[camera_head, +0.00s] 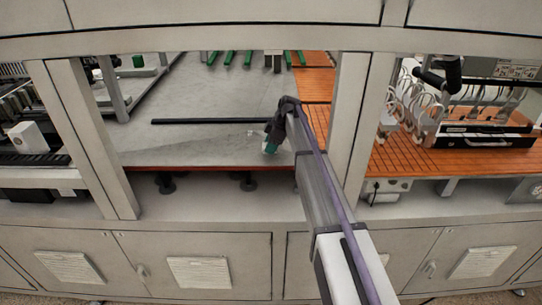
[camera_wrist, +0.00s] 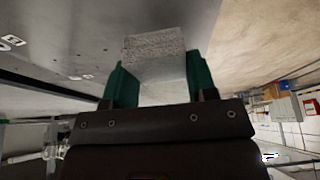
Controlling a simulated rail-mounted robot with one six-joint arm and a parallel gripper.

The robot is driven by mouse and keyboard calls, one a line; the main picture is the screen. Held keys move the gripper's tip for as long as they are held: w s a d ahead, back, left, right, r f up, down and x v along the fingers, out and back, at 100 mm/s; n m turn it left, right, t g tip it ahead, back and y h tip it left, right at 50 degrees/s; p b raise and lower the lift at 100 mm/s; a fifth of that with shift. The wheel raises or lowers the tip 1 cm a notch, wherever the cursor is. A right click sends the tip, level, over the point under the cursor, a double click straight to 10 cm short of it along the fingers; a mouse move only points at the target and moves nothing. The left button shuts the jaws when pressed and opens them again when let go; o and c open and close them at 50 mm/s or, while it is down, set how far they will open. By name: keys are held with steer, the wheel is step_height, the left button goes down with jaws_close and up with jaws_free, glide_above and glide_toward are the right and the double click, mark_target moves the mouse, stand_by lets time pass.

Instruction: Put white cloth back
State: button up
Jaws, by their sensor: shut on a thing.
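The white cloth (camera_wrist: 156,58) shows in the wrist view as a pale grey-white, speckled, flat-faced piece between the two green fingers of my gripper (camera_wrist: 158,82). The fingers are shut on it, one at each side. In the head view my gripper (camera_head: 270,149) is at the end of my arm, over the front right part of the grey table top (camera_head: 200,140). The cloth cannot be made out clearly there, as the gripper and arm cover that spot.
A long dark bar (camera_head: 210,121) lies across the grey table top. Several green strips (camera_head: 229,58) are at the back. A frame post (camera_head: 347,115) stands right of my arm, another (camera_head: 85,140) at the left. Orange slatted surface (camera_head: 420,160) and hose-fitted equipment (camera_head: 470,110) are at the right.

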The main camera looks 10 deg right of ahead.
step_height(320, 180, down, 3)
steer(key=shift+d+r+b, duration=0.1)
steer(key=shift+r+b, duration=0.05)
steer(key=shift+b, duration=0.45)
steer(key=shift+r, duration=0.25)
steer(key=shift+f, duration=0.2)
steer(key=o, duration=0.9)
